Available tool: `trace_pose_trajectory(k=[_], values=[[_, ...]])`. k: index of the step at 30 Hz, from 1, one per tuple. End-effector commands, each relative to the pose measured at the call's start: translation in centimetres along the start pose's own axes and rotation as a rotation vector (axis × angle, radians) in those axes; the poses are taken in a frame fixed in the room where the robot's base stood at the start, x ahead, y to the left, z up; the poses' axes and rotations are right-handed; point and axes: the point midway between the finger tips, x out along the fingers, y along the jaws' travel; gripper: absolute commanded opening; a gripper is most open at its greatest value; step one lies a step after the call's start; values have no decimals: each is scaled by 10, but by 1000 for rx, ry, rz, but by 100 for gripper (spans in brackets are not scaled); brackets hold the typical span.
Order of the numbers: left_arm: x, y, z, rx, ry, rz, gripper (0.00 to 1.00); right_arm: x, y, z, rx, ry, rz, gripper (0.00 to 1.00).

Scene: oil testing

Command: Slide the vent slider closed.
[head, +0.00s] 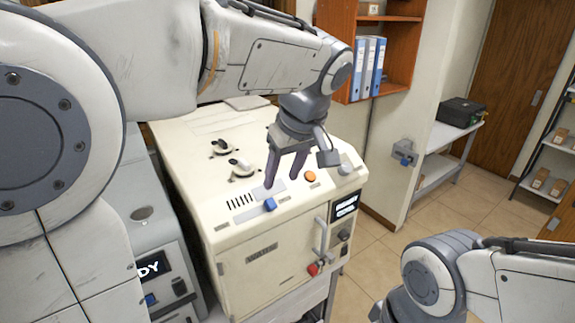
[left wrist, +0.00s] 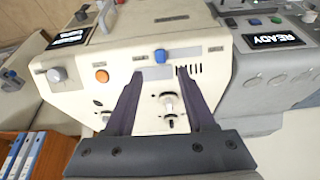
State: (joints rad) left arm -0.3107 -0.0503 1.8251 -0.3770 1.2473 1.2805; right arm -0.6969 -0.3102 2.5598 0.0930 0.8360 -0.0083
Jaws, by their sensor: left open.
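The vent slider is a blue knob (head: 270,204) on the sloped front panel of the cream machine (head: 190,128), beside a row of dark vent slots (head: 240,201). My left gripper (head: 283,185) is open and empty above the panel, fingers pointing down, close behind the knob in the head view. In the left wrist view the blue knob (left wrist: 160,56) shows just beyond and between the fingertips, with the vent slots (left wrist: 190,68) to its right. The fingers appear apart from the knob. My right gripper is out of view; only part of that arm shows.
An orange button (head: 310,176) and a grey knob (head: 344,169) sit right of the slider. Two black-and-white fittings (head: 242,168) stand on the machine's top. A door handle (head: 321,238) and red knob (head: 313,269) are on the front. A grey machine (head: 155,245) stands at left.

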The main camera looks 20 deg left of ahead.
Motion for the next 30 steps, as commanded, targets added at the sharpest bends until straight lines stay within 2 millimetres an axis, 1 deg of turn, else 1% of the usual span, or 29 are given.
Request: trace_pose_trajectory(k=[1,2,5,8,15,18,21,25,30], values=[[-5,0,-6,-24,6,-4,55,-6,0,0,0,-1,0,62],[-4,0,-8,-33,8,-6,55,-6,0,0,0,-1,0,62],[3,0,-9,-42,11,-9,55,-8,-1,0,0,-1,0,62],[19,-1,-8,-41,9,-12,55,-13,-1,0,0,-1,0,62],[64,-1,-9,-38,8,-12,55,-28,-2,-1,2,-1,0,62],[80,-1,-8,-38,7,-10,55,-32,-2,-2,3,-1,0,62],[91,-1,-8,-37,9,-9,55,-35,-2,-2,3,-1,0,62],[98,0,-8,-37,9,-5,55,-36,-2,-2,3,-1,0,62],[100,0,-8,-38,10,-4,55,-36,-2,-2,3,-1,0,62]])
